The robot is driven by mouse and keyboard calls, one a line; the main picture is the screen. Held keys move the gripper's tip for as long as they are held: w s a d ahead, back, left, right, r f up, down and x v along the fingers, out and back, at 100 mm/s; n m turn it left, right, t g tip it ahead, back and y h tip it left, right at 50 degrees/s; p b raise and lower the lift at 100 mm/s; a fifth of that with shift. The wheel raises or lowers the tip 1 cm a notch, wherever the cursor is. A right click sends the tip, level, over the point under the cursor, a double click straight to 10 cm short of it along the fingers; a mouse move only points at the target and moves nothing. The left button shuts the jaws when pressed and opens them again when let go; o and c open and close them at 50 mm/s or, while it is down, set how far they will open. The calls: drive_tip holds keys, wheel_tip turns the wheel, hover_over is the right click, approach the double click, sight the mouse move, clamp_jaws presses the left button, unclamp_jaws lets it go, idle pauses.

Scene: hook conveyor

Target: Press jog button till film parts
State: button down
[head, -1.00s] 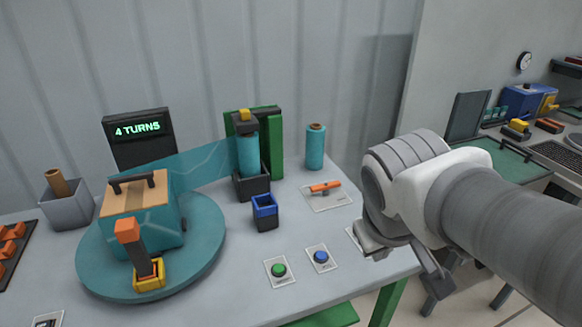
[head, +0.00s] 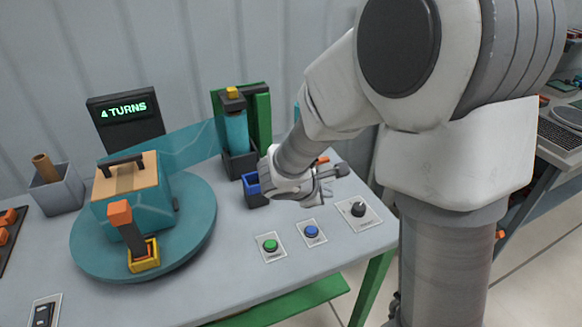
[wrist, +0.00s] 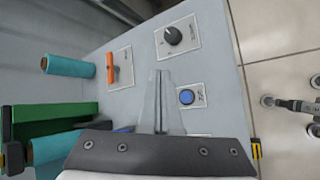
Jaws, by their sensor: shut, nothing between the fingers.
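A blue button (head: 311,232) and a green button (head: 270,246) sit on white plates near the table's front edge. Their labels are too small to read. The blue button (wrist: 187,97) shows right of my fingers in the wrist view. My gripper (head: 322,192) is shut and empty above the table, behind the buttons; its closed fingers (wrist: 158,82) point down the table. Teal film (head: 192,146) stretches unbroken between the wrapped box (head: 165,210) on the turntable (head: 205,225) and the upright film roll (head: 236,135).
The display (head: 124,112) reads 4 TURNS. A black knob (head: 358,209) sits right of the blue button. An orange lever (wrist: 110,69) and a spare teal roll (wrist: 68,67) lie near my gripper. A blue-rimmed holder (head: 251,184) stands beside it.

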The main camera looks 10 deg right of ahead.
drive_tip(key=w+a+f+n, duration=0.1)
drive_tip(key=f, duration=0.1)
drive_tip(key=w+a+f+n, duration=0.1)
drive_tip(key=a+f, duration=0.1)
drive_tip(key=shift+w+n+t+y, duration=0.2)
drive_tip(key=shift+n+t+y, duration=0.2)
drive_tip(key=b, duration=0.6)
hover_over(309, 232)
wheel_tip(309, 232, down, 7)
drive_tip(key=shift+f, duration=0.15)
drive_tip(key=shift+f+b, duration=0.65)
drive_tip(key=shift+f, duration=0.05)
drive_tip(key=shift+f, duration=0.2)
idle(1.0)
drive_tip(key=shift+f+b, duration=0.25)
drive_tip(key=shift+b, duration=0.45)
